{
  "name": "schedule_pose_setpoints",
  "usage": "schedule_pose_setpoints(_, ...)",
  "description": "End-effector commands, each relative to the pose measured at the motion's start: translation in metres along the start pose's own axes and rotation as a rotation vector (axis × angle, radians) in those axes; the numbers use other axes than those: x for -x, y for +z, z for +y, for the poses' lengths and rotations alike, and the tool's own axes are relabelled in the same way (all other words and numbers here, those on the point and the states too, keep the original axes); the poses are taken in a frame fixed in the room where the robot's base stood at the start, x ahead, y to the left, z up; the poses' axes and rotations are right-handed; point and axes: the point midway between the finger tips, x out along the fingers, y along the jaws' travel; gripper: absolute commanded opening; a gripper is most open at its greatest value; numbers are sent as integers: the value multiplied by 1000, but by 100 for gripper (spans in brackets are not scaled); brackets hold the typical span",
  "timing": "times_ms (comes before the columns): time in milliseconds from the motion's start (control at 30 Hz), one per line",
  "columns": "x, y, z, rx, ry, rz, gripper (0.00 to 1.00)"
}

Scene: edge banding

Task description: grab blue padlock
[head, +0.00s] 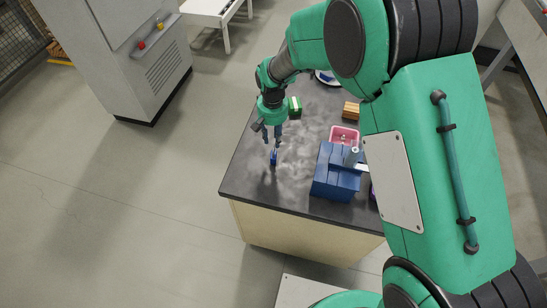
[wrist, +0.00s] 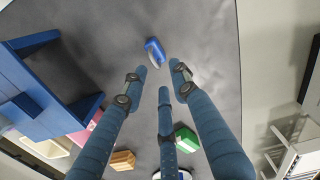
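The blue padlock (head: 273,158) lies on the dark tabletop near its left side. In the wrist view the blue padlock (wrist: 154,47) is just past the fingertips, with its grey shackle toward them. My gripper (head: 272,142) is over the table, close to the padlock in the head view. In the wrist view my gripper (wrist: 159,74) has three blue fingers spread apart, with nothing between them. I see no finger touching the padlock, and the exact height gap cannot be told.
A blue box-like object (head: 335,175) stands right of the padlock, with a pink bin (head: 344,136) behind it. A green block (head: 295,107) and an orange-brown block (head: 351,110) lie farther back. The dark tabletop (head: 245,175) is bare around the padlock.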

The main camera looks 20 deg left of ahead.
Motion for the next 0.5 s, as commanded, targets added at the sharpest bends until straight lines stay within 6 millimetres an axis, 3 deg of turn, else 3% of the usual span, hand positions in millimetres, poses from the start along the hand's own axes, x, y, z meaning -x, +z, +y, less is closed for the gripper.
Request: schedule_pose_setpoints(500, -10, 0, 0, 0, 0, 0, 28)
